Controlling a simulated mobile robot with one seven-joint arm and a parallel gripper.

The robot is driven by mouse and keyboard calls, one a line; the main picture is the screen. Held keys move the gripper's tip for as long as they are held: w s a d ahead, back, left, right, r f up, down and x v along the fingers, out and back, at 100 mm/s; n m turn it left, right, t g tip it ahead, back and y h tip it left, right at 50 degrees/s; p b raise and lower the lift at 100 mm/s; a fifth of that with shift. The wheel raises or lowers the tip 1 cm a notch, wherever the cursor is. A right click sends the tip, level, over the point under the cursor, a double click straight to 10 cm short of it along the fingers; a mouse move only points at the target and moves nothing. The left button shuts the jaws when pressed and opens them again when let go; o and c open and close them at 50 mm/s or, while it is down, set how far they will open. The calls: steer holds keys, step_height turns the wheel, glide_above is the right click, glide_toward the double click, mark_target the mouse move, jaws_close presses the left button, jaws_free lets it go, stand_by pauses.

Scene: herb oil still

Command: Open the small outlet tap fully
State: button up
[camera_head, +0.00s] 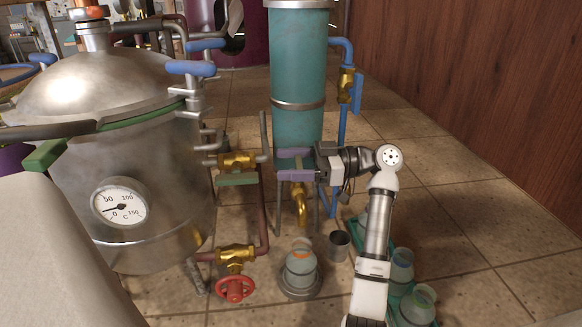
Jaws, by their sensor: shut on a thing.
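The small outlet tap (300,203) is a brass fitting with a downturned spout, low at the front of the tall teal cylinder (298,75). My gripper (283,164) reaches in from the right, level with the top of this tap. Its two purple fingers lie one above the other and are closed on the tap's handle. The fingers hide the handle, so I cannot tell its angle. A glass jar (301,266) with an orange band stands upright on a round grey base below the spout. No flow from the spout can be made out.
A steel still (150,190) with a dial stands at the left. Beside it are a brass valve with a green lever (238,180) and one with a red wheel (234,289). A grey cup (339,245) and jars (418,304) stand at right. Tiled floor is clear further right.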

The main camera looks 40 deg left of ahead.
steer(key=shift+s+f+n+g+h, duration=0.1)
steer(key=shift+n+g+h, duration=0.5)
steer(key=shift+h, duration=0.1)
steer(key=shift+d+h, duration=0.1)
steer(key=shift+h, duration=0.2)
steer(key=o, duration=1)
step_height(320, 180, up, 20)
steer(key=shift+r, duration=0.1)
